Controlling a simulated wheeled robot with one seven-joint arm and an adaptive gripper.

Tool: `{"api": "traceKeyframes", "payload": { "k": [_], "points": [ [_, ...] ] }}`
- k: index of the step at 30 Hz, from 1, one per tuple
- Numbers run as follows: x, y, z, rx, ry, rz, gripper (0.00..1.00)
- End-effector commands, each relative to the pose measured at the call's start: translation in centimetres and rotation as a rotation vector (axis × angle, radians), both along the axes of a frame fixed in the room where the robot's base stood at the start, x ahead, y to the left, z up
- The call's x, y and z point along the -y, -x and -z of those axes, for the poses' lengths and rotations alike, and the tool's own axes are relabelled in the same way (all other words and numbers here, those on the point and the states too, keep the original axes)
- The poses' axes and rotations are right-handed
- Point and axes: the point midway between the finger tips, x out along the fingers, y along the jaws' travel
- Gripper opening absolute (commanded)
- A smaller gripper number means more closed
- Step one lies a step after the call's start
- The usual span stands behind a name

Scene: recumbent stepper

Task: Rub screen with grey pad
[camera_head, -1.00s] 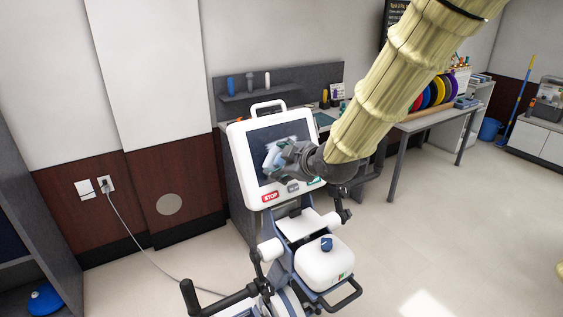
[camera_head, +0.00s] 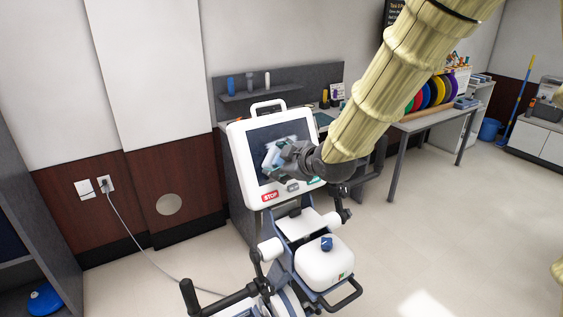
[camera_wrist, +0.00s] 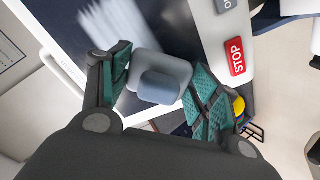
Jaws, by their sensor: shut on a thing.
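The grey pad (camera_wrist: 174,66) is a rounded block with a blue-grey handle, and it sits between the green-lined fingers of my gripper (camera_wrist: 162,88) in the wrist view. My gripper is shut on it. The dark screen (camera_head: 252,150) stands tilted in a white housing. In the head view my gripper (camera_head: 284,156) is in front of the screen's middle, hiding part of it. A whitish streaky smear (camera_wrist: 115,28) shows on the screen beside the pad. I cannot tell whether the pad touches the glass.
A red STOP button (camera_head: 270,196) is on the housing below the screen, and also shows in the wrist view (camera_wrist: 236,57). The stepper's white body (camera_head: 322,262) and black handles stand in front. A desk with a grey shelf (camera_head: 262,92) is behind. Open floor lies to the right.

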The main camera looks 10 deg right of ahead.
Motion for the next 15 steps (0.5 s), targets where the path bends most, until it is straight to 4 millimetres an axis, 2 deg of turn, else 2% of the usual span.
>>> {"api": "traceKeyframes", "payload": {
  "k": [15],
  "points": [
    [-0.22,-0.56,0.33,0.000,0.000,0.000,0.43]
  ]
}}
